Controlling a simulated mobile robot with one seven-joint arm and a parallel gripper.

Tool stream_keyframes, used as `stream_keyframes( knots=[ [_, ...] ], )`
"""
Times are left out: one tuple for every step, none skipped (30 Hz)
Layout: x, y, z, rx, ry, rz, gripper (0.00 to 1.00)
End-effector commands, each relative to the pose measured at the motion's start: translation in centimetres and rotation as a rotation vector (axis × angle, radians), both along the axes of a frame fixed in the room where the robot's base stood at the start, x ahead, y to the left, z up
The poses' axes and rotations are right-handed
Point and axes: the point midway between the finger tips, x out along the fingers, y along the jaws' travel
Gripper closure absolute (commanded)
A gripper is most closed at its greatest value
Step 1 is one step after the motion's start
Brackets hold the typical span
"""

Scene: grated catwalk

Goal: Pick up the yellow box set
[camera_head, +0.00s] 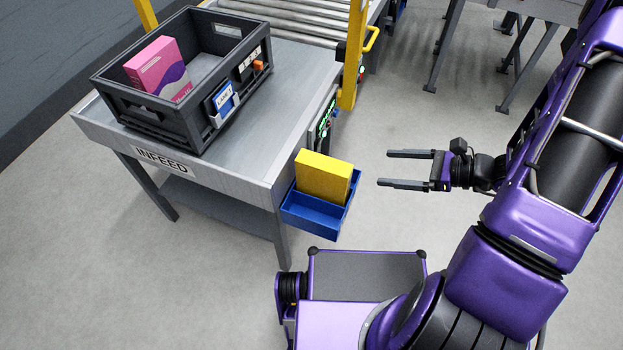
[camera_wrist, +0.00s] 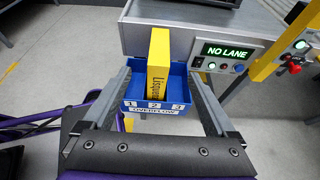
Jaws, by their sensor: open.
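The yellow box (camera_head: 323,178) stands upright in a small blue bin (camera_head: 314,212) fixed at the right end of the INFEED table. In the wrist view the yellow box (camera_wrist: 158,62) shows its narrow printed side, and the blue bin (camera_wrist: 179,83) has the marks 1, 2, 3 and OVERFLOW on its front. The lower part of the box is hidden inside the bin. My gripper (camera_head: 385,168) is open and empty, to the right of the box and apart from it. In the wrist view my gripper's fingers (camera_wrist: 165,85) frame the bin and box from either side.
A grey crate (camera_head: 170,127) with a pink box (camera_head: 158,70) stands on the INFEED table (camera_head: 235,170). A panel reading NO LANE (camera_wrist: 225,50) is beside the bin. A yellow post (camera_head: 354,55) rises behind. The floor between gripper and bin is clear.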

Motion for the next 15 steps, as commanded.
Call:
stream_keyframes(
  knots=[
    [0.0, 0.0, 0.0, 0.000, 0.000, 0.000, 0.09],
    [0.0, 0.0, 0.0, 0.000, 0.000, 0.000, 0.09],
    [0.0, 0.0, 0.0, 0.000, 0.000, 0.000, 0.09],
    [0.0, 0.1, -0.1, 0.000, 0.000, 0.000, 0.09],
    [0.1, 0.3, -0.2, 0.000, 0.000, 0.001, 0.09],
    [0.2, 0.7, -0.3, 0.002, 0.001, 0.001, 0.09],
    [0.3, 1.0, -0.5, 0.001, 0.001, 0.004, 0.09],
    [0.4, 1.5, -0.7, 0.002, 0.002, 0.003, 0.09],
    [0.7, 2.1, -1.0, 0.002, 0.002, 0.003, 0.09],
    [0.8, 2.7, -1.3, 0.002, 0.003, 0.005, 0.09],
    [1.1, 3.3, -1.5, 0.002, 0.001, 0.005, 0.09],
    [1.3, 4.1, -1.9, 0.002, 0.002, 0.006, 0.09],
    [1.5, 4.7, -2.2, 0.002, 0.003, 0.005, 0.09],
    [1.7, 5.2, -2.4, 0.002, 0.002, 0.004, 0.09],
    [2.0, 6.0, -2.8, 0.002, 0.002, 0.006, 0.09]
  ],
)
